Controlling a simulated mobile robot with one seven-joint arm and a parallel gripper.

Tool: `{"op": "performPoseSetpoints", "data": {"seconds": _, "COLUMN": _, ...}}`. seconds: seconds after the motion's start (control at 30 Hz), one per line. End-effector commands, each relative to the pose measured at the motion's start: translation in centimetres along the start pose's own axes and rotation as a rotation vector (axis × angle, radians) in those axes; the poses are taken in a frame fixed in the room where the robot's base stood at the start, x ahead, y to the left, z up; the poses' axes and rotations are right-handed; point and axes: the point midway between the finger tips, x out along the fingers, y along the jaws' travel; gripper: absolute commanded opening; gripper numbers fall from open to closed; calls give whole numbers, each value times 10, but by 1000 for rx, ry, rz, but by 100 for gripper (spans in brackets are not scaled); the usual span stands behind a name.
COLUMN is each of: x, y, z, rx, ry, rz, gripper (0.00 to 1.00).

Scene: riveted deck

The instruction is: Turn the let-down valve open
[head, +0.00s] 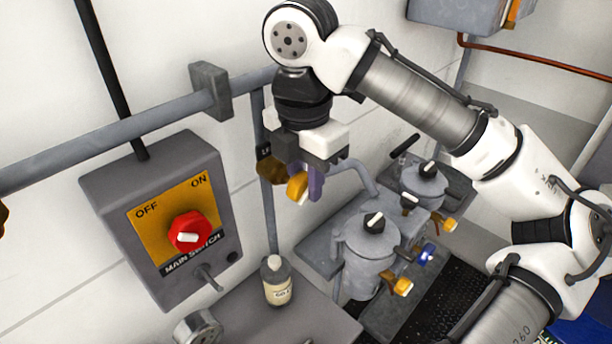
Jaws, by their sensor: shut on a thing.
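The let-down valve appears to be the brass body (270,170) on a thin vertical grey pipe against the wall, centre of the head view. Its yellow handle (297,186) points down toward the camera. A black tag (263,150) above the brass body is mostly covered, so its wording cannot be read. My gripper (307,188) reaches down from above with purple fingers and is shut on the yellow handle. The far finger and the joint between handle and body are hidden.
A grey main switch box (110,190) with a red knob (190,232) hangs at left. A bottle (277,281) stands on a grey bench below the valve. Two grey pots (365,250) (424,187) with black knobs and yellow taps (403,286) stand at right. A grey rail (120,140) crosses the wall.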

Motion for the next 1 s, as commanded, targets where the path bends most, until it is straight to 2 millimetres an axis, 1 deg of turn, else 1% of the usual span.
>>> {"op": "performPoseSetpoints", "data": {"seconds": 0.17, "x": -1, "y": 0, "z": -2, "rx": -2, "ry": -92, "rz": -1, "gripper": 1}}
{"op": "performPoseSetpoints", "data": {"seconds": 0.7, "x": -2, "y": 0, "z": -7, "rx": -3, "ry": -488, "rz": 0, "gripper": 1}}
{"op": "performPoseSetpoints", "data": {"seconds": 1.0, "x": -2, "y": 0, "z": -9, "rx": 0, "ry": -606, "rz": 1, "gripper": 1}}
